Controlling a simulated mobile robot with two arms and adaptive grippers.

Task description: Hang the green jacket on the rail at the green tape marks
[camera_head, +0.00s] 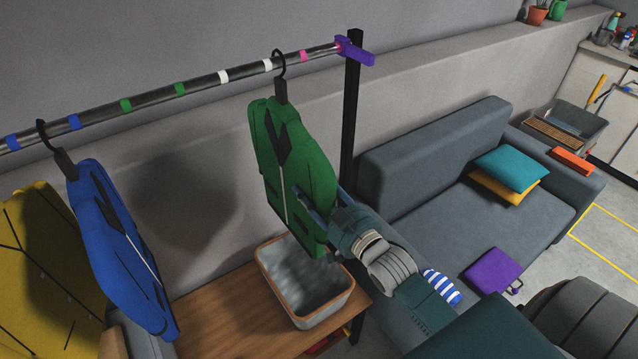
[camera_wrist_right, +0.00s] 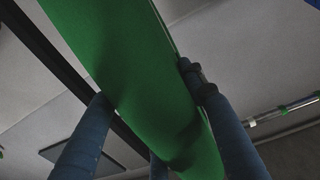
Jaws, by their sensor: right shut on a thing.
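The green jacket (camera_head: 290,160) hangs upright on a dark hanger (camera_head: 280,85). The hanger's hook is at the rail (camera_head: 205,80), between a white and a pink mark; I cannot tell whether it bears on the rail. The two green tape marks (camera_head: 126,106) (camera_head: 180,89) are farther left, with bare rail between them. My right gripper (camera_head: 318,205) is shut on the jacket's lower right side. In the right wrist view, its blue fingers (camera_wrist_right: 145,90) stand on both sides of the green jacket (camera_wrist_right: 130,60). My left gripper is not in view.
A blue jacket (camera_head: 115,245) hangs at the left near the blue marks, beside a yellow one (camera_head: 40,270). A purple clamp (camera_head: 355,51) and black post (camera_head: 352,110) end the rail. A grey bin (camera_head: 325,312) stands on the wooden bench below. A sofa (camera_head: 430,160) is at right.

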